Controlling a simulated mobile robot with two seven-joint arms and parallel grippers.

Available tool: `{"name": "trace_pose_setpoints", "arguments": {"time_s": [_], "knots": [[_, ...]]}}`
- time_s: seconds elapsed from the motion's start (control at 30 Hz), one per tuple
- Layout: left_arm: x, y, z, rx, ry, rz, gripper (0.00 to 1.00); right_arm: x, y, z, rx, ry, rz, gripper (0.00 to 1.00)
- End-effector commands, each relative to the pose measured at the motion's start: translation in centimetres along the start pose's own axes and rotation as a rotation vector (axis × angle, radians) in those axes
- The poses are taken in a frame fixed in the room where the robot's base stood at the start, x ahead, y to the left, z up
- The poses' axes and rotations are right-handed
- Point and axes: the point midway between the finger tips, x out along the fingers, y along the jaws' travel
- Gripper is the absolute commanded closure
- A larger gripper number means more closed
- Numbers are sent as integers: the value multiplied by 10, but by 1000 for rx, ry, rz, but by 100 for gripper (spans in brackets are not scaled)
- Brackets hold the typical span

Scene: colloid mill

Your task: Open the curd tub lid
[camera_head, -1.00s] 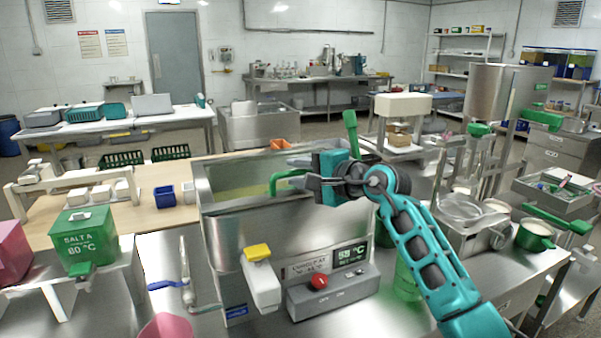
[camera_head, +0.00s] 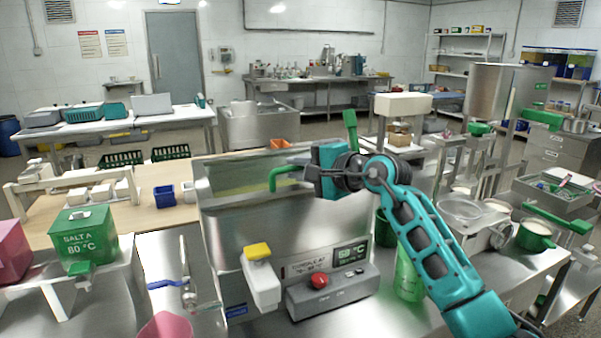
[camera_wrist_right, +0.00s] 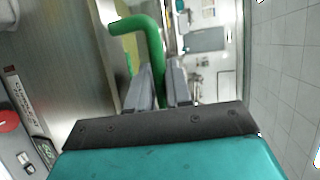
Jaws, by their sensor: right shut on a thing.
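The curd tub is a steel vat (camera_head: 225,235) in the middle of the head view, with yellow-green contents showing near its top. A bent green handle (camera_head: 275,182) stands at the top of the vat, toward its right side. It also shows in the right wrist view (camera_wrist_right: 150,42). My right gripper (camera_head: 301,171) is at this handle, and its fingers (camera_wrist_right: 163,85) are shut on it. The lid's own outline and angle are hard to make out. The arm hides part of the vat's right side. My left gripper is not in view.
The vat's front has a control box with a red button (camera_head: 319,281) and a yellow-topped white part (camera_head: 257,252). A green upright lever (camera_head: 350,130) stands behind my right gripper. A green SALTA box (camera_head: 84,236) is at left. A green pot (camera_head: 535,234) is at right.

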Motion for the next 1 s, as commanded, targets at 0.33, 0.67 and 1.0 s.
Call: {"name": "trace_pose_setpoints", "arguments": {"time_s": [0.33, 0.67, 1.0], "knots": [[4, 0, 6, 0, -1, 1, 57, 1, -51, -3, 31, 3, 82, 100], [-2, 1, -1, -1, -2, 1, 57, 14, -107, -9, 34, 3, 80, 100], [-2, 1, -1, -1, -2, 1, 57, 28, -140, -14, 35, 3, 79, 100]]}}
